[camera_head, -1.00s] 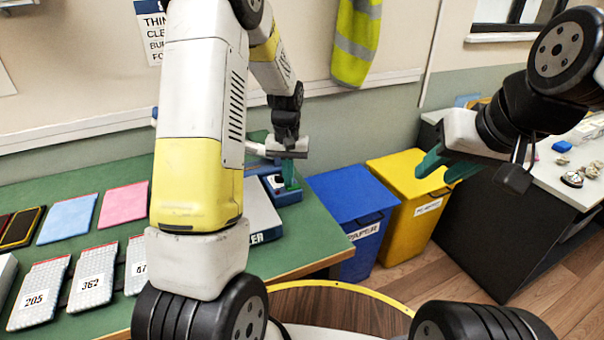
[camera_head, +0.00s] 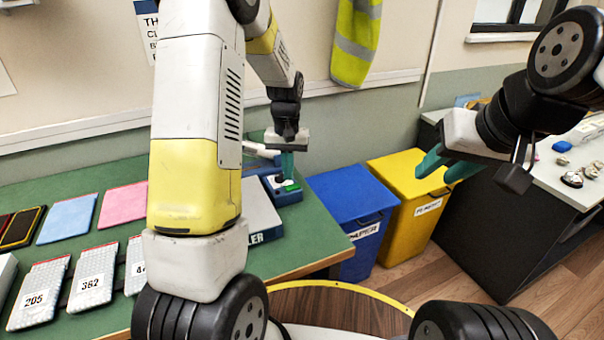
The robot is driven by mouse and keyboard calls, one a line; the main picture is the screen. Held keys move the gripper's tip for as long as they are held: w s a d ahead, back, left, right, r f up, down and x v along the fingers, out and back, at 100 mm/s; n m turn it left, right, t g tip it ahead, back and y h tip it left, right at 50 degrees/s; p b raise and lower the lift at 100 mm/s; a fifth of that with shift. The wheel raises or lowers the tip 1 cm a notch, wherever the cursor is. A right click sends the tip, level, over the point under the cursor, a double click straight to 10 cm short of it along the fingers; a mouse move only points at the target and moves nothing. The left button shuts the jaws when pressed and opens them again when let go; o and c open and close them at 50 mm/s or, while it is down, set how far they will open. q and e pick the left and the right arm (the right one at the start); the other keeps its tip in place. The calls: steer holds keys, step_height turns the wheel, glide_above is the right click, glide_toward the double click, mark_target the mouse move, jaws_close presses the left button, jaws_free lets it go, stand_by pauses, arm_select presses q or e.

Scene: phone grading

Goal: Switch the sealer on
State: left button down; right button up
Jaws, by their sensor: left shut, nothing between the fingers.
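The sealer (camera_head: 262,222) stands at the right end of the green table, a grey-white box with part of its label showing. Its blue end housing (camera_head: 289,197) has a small dark and white panel with a bright green patch (camera_head: 291,187). My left gripper (camera_head: 287,176) points down just above this panel, its teal fingers shut and empty. I cannot tell whether the fingertips touch the panel. My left arm hides part of the sealer. My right gripper (camera_head: 446,172) is open and empty, above the yellow bin.
Numbered padded pouches (camera_head: 92,277), a blue pad (camera_head: 67,218) and a pink pad (camera_head: 123,203) lie on the green table (camera_head: 110,320). A blue bin (camera_head: 350,190) and a yellow bin (camera_head: 400,172) stand right of it. A white-topped counter (camera_head: 585,180) is at right.

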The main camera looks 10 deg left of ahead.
mark_target(289, 187)
arm_select(q)
steer(key=shift+r, duration=2.05)
steer(key=s+r+t+h, duration=0.2)
steer(key=s+r+t, duration=0.1)
steer(key=s+r, duration=1)
steer(key=s+d+r+t, duration=0.1)
steer(key=s, duration=0.4)
steer(key=s+d+r+m+t, duration=0.1)
steer(key=s+r+t, duration=0.1)
steer(key=s, duration=0.4)
steer(key=shift+s+r, duration=0.15)
steer(key=shift+r, duration=0.15)
steer(key=shift+m, duration=0.3)
